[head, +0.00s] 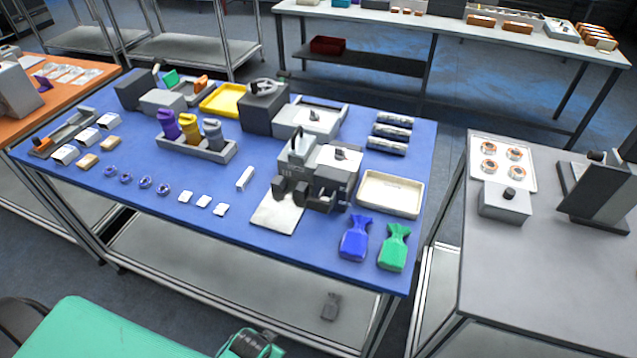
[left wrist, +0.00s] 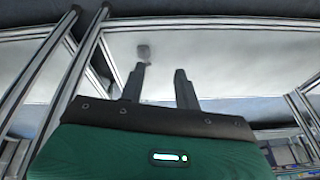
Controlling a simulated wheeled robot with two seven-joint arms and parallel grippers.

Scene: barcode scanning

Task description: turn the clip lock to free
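I cannot tell for sure which part is the clip lock. A grey machine (head: 335,172) with a small dark knob on top and dark blocks at its front stands on the blue table. A grey box (head: 503,203) with a black knob stands on the grey table at the right. The setting of either knob is too small to read. My left gripper (left wrist: 160,68) is open and empty in the left wrist view, with its two fingers apart over the pale lower shelf. It is far from both knobs. My right gripper is not in view.
The blue table (head: 225,222) is crowded; several small white pieces lie near its front edge. A blue pouch (head: 355,240) and a green pouch (head: 394,248) lie right of a pale plate (head: 277,216). A small dark object (head: 331,306) lies on the lower shelf.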

